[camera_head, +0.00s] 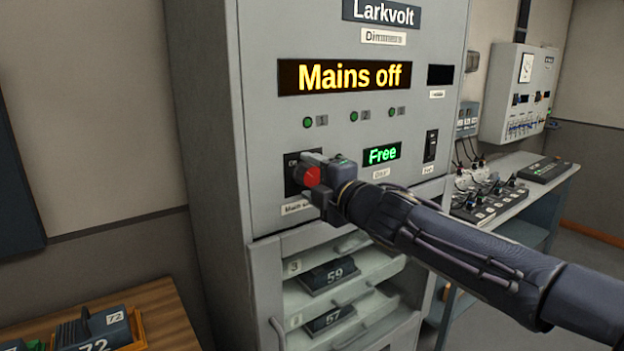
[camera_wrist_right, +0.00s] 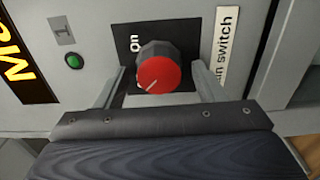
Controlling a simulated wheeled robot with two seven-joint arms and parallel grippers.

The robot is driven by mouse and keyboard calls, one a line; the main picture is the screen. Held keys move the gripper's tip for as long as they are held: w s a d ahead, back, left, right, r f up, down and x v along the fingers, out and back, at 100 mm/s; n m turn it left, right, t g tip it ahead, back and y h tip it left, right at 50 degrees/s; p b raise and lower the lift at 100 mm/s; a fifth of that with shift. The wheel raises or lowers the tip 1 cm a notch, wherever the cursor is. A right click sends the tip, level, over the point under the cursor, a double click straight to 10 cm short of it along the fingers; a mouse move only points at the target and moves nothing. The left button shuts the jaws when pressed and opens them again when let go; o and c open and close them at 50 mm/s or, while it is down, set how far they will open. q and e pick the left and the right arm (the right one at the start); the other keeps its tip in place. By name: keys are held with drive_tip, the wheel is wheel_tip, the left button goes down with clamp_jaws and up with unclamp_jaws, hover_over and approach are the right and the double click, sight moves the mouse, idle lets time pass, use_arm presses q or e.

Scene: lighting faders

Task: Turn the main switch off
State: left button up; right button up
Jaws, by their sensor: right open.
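The main switch is a red rotary knob (camera_head: 307,175) on a black plate on the grey dimmer cabinet (camera_head: 208,150). In the right wrist view the red knob (camera_wrist_right: 158,74) has a pale pointer line toward the lower left, and a "main switch" label is beside it. The display (camera_head: 344,77) reads "Mains off". My right gripper (camera_head: 318,178) is at the knob, its two fingers on either side of it. In the wrist view the right gripper (camera_wrist_right: 160,88) is open, with gaps between fingers and knob. My left gripper is not in view.
A green "Free" display (camera_head: 382,154) and a black rocker switch (camera_head: 431,146) are right of the knob. Shelves with numbered modules (camera_head: 330,275) are below. A wooden table (camera_head: 165,310) is at lower left, and a bench with equipment (camera_head: 525,190) is at right.

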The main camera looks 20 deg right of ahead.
drive_tip(key=p+v, duration=0.1)
drive_tip(key=v, duration=0.6)
drive_tip(key=shift+s+d, duration=0.15)
drive_tip(key=shift+s, duration=0.2)
